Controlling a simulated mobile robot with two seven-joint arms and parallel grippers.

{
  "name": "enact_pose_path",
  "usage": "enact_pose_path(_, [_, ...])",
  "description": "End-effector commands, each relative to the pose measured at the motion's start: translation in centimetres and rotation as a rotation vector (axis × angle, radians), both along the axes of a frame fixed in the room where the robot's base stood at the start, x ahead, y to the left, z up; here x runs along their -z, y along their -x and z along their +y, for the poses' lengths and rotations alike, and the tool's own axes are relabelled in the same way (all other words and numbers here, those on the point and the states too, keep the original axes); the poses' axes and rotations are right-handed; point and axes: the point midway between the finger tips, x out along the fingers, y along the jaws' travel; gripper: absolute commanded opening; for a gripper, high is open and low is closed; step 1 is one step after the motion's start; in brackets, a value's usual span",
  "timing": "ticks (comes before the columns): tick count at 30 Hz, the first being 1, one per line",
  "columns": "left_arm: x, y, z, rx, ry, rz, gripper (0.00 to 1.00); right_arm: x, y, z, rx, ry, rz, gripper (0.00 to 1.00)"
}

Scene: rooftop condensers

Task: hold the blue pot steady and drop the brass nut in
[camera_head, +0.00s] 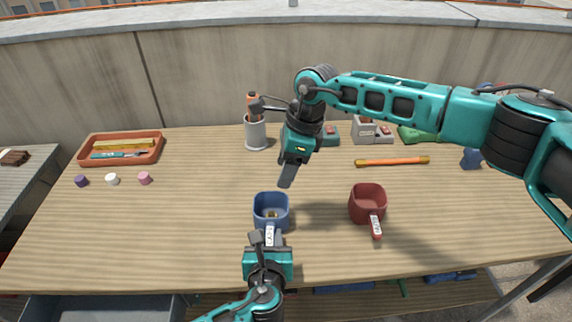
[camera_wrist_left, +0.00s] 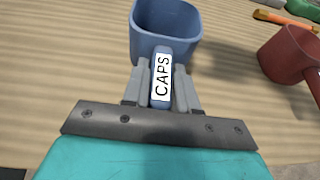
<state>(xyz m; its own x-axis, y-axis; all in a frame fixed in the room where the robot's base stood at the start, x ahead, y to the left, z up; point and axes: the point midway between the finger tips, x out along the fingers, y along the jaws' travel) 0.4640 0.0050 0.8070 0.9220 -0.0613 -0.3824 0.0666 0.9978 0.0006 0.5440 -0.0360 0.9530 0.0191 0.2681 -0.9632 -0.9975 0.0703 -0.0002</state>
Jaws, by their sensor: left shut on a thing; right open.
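The blue pot (camera_head: 260,216) stands upright on the table, its handle toward me. The handle's white label reads CAPS in the left wrist view, where the pot (camera_wrist_left: 165,48) also shows. My left gripper (camera_head: 268,238) is shut on this handle; its fingers flank the label in the left wrist view (camera_wrist_left: 160,88). A small brass-coloured thing, seemingly the brass nut (camera_head: 271,214), shows inside the pot. My right gripper (camera_head: 287,181) is open, pointing down just above and behind the pot's rim, apart from it. I see nothing held in it.
A red pot (camera_head: 367,199) with a labelled handle stands to the right. An orange stick (camera_head: 392,161) lies behind it. A grey cup (camera_head: 255,134) with tools stands at the back. An orange tray (camera_head: 121,148) and several small caps are at the left. The front left of the table is clear.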

Motion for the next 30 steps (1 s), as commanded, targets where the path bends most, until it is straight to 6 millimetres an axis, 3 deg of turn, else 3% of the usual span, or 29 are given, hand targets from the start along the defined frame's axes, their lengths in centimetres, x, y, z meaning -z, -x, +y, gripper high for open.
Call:
enact_pose_path(6, [0.01, 0.0, 0.01, 0.0, 0.0, 0.0, 0.08, 0.04, 0.0, 0.01, 0.0, 0.0, 0.0, 0.59])
enact_pose_path(7, [0.01, 0.0, 0.01, 0.0, 0.0, 0.0, 0.31, 0.04, 0.0, 0.01, 0.0, 0.0, 0.0, 0.59])
enact_pose_path(15, [0.01, 0.0, 0.01, 0.0, 0.0, 0.0, 0.56, 0.06, 0.01, 0.03, 0.0, 0.0, 0.0, 0.59])
enact_pose_path(20, [0.01, 0.0, 0.0, 0.0, 0.0, 0.0, 0.57, 0.07, 0.01, 0.03, 0.0, 0.0, 0.0, 0.59])
enact_pose_path(28, [0.0, 0.0, 0.0, 0.0, 0.0, 0.0, 0.81, 0.07, 0.01, 0.03, 0.0, 0.0, 0.0, 0.59])
enact_pose_path(30, [0.0, 0.0, 0.0, 0.0, 0.0, 0.0, 0.81, 0.06, 0.01, 0.04, 0.0, 0.0, 0.0, 0.59])
